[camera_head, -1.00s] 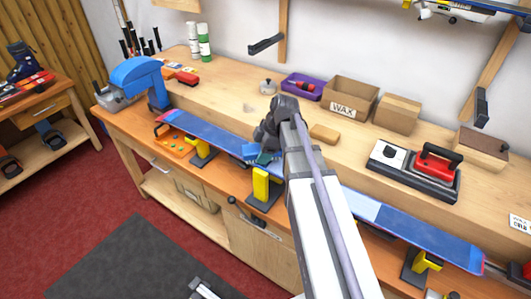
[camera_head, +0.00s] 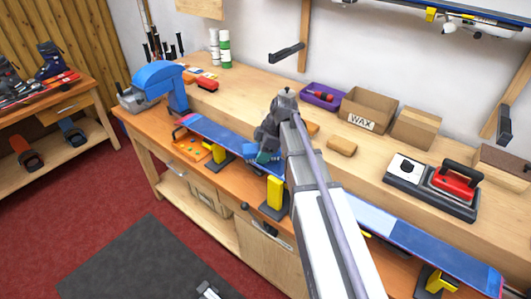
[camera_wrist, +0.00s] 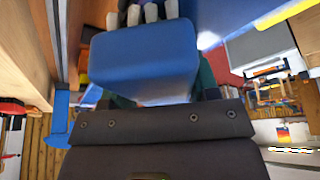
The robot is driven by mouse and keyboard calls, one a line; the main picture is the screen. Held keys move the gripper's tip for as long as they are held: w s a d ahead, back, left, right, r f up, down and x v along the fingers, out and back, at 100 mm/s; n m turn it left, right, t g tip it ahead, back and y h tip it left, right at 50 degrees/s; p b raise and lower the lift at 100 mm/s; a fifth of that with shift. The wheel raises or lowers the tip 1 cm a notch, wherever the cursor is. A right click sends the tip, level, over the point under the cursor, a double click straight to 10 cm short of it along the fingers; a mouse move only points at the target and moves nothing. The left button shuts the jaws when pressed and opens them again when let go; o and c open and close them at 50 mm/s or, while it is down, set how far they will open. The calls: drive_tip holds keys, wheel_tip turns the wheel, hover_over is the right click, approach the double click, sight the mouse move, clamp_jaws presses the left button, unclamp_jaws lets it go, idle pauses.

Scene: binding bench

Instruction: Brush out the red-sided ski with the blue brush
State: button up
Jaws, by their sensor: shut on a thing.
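The ski (camera_head: 420,245) lies lengthwise along the front of the bench, blue on top with a red side edge. My arm covers its middle; its left part (camera_head: 222,131) shows beyond. My gripper (camera_head: 265,150) is shut on the blue brush (camera_head: 250,152) over the ski, left of the arm. In the wrist view the brush (camera_wrist: 145,60) is a large blue block with pale bristle tufts beyond it, and the ski's blue surface (camera_wrist: 235,18) is behind. Whether the bristles touch the ski is hard to tell.
Yellow-topped supports (camera_head: 276,192) hold the ski. A blue machine (camera_head: 160,78) stands near the left end. Behind the ski are a WAX box (camera_head: 366,108), a purple tray (camera_head: 322,97), a tan block (camera_head: 342,147) and a red-handled iron (camera_head: 453,183) on its base.

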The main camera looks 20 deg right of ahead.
sight(235, 145)
drive_tip(key=shift+w+a, duration=0.65)
drive_tip(key=shift+w, duration=0.4)
drive_tip(key=shift+w+a, duration=0.65)
drive_tip(key=shift+w, duration=0.35)
drive_tip(key=shift+w+a, duration=0.65)
drive_tip(key=shift+w, duration=0.4)
drive_tip(key=shift+w+a, duration=0.45)
drive_tip(key=shift+w, duration=0.25)
drive_tip(key=shift+w+a, duration=0.45)
drive_tip(key=shift+w, duration=0.25)
wheel_tip(235, 145, up, 6)
drive_tip(key=p, duration=0.6)
drive_tip(key=shift+f, duration=0.1)
wheel_tip(235, 145, up, 3)
drive_tip(key=p, duration=0.3)
drive_tip(key=shift+w, duration=0.1)
